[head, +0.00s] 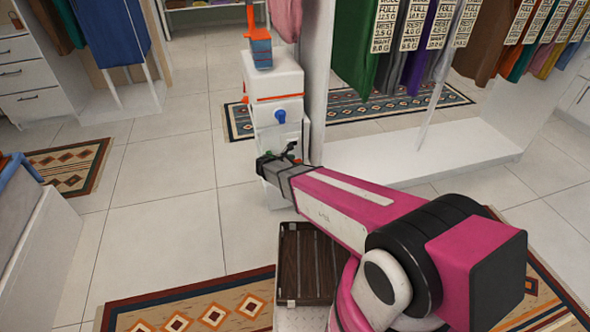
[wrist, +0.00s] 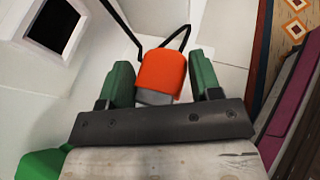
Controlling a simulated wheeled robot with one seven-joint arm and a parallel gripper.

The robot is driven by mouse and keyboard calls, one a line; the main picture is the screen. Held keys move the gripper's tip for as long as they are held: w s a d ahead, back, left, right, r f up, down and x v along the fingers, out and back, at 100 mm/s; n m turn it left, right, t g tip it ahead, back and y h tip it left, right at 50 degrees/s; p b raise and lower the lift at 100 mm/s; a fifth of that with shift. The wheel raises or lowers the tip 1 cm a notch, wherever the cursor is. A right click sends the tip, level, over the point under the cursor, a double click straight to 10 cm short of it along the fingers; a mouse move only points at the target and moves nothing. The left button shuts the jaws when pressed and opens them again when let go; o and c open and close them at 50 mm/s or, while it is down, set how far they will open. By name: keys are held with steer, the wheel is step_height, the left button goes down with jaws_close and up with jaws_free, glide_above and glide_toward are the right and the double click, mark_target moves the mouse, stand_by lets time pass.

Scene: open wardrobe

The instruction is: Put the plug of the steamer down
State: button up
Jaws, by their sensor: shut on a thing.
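The steamer (head: 273,88) is a tall white unit with orange trim, a blue knob and an orange-and-blue head on top. It stands upright on the tiles beside a white wardrobe panel. My gripper (head: 282,160) is low in front of the steamer, and the plug is too small to make out in the head view. In the wrist view, the green fingers of my gripper (wrist: 161,72) are shut on the orange plug (wrist: 162,72), one on each side. A black cord (wrist: 184,40) shows just beyond the plug. The plug's far end is hidden.
A dark slatted wooden tray (head: 305,265) lies below my arm. Patterned rugs (head: 205,310) lie in front and behind. Clothes (head: 420,50) hang at right above a white wardrobe base (head: 420,155). Open tiled floor (head: 160,210) lies left of the steamer.

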steer(key=shift+f, duration=1.85)
steer(key=shift+f, duration=0.15)
steer(key=o, duration=1)
